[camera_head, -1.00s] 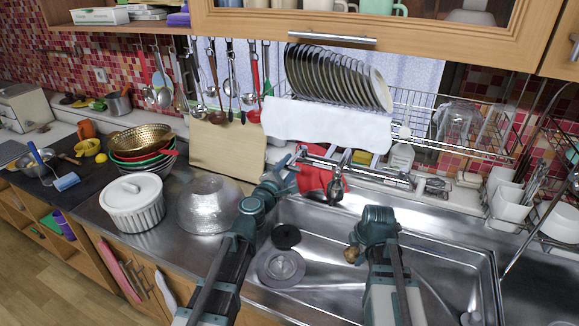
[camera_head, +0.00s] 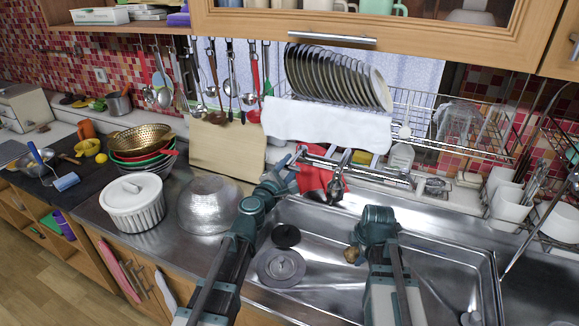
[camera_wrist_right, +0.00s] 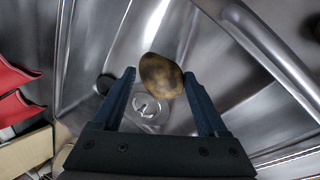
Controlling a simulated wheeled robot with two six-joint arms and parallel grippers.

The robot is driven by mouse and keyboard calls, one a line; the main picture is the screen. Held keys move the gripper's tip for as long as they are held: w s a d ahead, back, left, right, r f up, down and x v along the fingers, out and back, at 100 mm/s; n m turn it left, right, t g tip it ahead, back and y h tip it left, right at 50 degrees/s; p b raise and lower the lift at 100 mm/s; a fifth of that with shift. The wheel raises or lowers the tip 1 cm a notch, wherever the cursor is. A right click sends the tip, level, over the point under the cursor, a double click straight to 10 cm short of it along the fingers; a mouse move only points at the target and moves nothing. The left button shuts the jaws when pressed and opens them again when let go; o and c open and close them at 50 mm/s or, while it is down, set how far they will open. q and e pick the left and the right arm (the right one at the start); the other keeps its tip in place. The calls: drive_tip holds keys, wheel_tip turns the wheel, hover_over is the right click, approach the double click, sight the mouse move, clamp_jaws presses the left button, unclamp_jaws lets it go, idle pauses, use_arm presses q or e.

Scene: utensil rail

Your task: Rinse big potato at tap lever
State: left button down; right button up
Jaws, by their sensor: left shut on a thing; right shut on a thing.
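The big potato (camera_wrist_right: 161,76) is brown and mottled. My right gripper (camera_wrist_right: 159,78) is shut on it and holds it over the sink. In the head view only a bit of the potato (camera_head: 352,254) shows beside my right wrist. My left gripper (camera_head: 296,160) is at the left end of the metal tap (camera_head: 355,170), behind the sink. It is shut on what appears to be the tap lever, which its fingers mostly hide. The dark tap spout (camera_head: 337,186) points down, behind and left of the potato. I cannot make out water under it.
The steel sink (camera_head: 450,255) lies below, with a round grey drain piece (camera_head: 281,268) and a black disc (camera_head: 286,235) at its left. A glass bowl (camera_head: 207,203) and white lidded pot (camera_head: 133,201) stand left.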

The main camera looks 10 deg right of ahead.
use_arm(q)
drive_tip(key=shift+r+p, duration=0.6)
drive_tip(key=shift+p, duration=0.05)
use_arm(e)
drive_tip(key=shift+r, duration=0.65)
use_arm(q)
drive_tip(key=shift+f, duration=0.1)
use_arm(e)
drive_tip(key=shift+f, duration=0.1)
use_arm(q)
drive_tip(key=c, duration=0.6)
unclamp_jaws()
drive_tip(key=v, duration=1.2)
drive_tip(key=shift+d, duration=0.1)
